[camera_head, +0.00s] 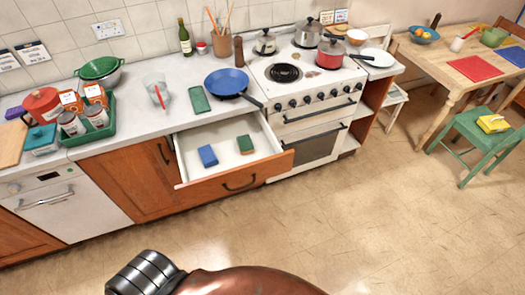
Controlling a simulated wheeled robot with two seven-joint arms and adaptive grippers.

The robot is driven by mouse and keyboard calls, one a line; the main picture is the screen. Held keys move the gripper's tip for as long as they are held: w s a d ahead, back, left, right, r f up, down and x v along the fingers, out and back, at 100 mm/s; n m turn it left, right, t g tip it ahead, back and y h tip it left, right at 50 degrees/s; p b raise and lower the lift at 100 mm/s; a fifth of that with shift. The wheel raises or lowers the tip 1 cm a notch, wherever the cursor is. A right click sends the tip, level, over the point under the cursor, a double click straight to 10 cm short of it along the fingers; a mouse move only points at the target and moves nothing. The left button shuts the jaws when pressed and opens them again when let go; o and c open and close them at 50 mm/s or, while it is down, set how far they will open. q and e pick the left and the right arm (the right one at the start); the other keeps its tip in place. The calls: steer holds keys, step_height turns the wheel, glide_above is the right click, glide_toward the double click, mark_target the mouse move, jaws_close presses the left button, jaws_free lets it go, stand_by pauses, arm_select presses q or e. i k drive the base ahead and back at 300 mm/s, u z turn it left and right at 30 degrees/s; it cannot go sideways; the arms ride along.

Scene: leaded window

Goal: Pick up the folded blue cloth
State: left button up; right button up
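The folded blue cloth (208,156) lies in the left part of an open white-lined drawer (222,174) under the counter. A folded green cloth (245,144) lies in the same drawer, to the right of the blue one and apart from it. Nothing covers the blue cloth. Neither of my grippers shows in the head view. Only a copper-coloured and dark metal part of my own body shows at the bottom edge.
The drawer's wooden front (240,180) juts out over the floor. A blue pan (227,80) and another green cloth (200,100) lie on the counter above. The stove (305,100) stands to the right. The tan floor (380,215) in front is clear.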

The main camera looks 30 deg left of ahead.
mark_target(208, 158)
steer(key=z, duration=0.65)
steer(key=i, duration=1.15)
steer(key=u, duration=2.2)
